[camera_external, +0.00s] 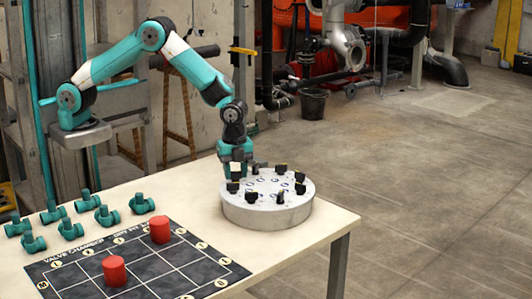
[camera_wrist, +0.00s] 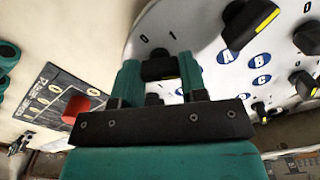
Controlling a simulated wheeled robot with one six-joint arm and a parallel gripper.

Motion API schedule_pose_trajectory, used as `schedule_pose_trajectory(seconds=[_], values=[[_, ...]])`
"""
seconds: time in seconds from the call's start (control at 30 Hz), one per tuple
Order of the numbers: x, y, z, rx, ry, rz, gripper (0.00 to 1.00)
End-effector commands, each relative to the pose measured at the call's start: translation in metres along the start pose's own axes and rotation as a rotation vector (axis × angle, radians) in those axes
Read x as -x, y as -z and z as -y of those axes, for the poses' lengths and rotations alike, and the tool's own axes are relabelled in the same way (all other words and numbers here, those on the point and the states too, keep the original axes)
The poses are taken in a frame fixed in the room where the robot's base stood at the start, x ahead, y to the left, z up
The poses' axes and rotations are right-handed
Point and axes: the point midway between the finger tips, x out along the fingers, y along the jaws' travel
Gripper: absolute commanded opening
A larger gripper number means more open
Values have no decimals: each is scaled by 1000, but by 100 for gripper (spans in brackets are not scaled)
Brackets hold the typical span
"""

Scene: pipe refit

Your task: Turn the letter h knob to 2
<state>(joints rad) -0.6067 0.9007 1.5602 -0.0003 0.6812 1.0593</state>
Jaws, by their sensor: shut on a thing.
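A round grey turntable-like panel (camera_external: 266,217) stands on the table with several black knobs around its top. My gripper (camera_external: 235,170) points down at the panel's far left side. In the wrist view my gripper (camera_wrist: 160,76) has its two teal fingers on either side of a black knob (camera_wrist: 158,68) and is shut on it. Blue letter badges A (camera_wrist: 227,56), B and C show to the right.
Other black knobs, such as one at the upper right (camera_wrist: 248,22), stand close to my gripper. Several teal pipe fittings (camera_external: 107,215) and a dark mat (camera_external: 75,280) with two red cylinders (camera_external: 160,230) lie to the left. The table's right end is clear.

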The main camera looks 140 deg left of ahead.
Motion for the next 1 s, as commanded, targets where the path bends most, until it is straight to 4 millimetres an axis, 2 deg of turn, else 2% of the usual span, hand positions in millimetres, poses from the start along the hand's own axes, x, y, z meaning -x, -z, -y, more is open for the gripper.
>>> schedule_pose_trajectory(seconds=[0.27, 0.7, 0.73, 0.8, 0.83, 1.0], values=[[2, 1, 1, -65, 3, -3, 16], [2, 1, 1, -73, 3, -3, 16], [2, 1, 1, -73, 3, -3, 46], [2, 1, 1, -72, 3, -3, 62], [1, 1, 1, -72, 3, -2, 65], [1, 0, 0, -72, 1, -1, 65]])
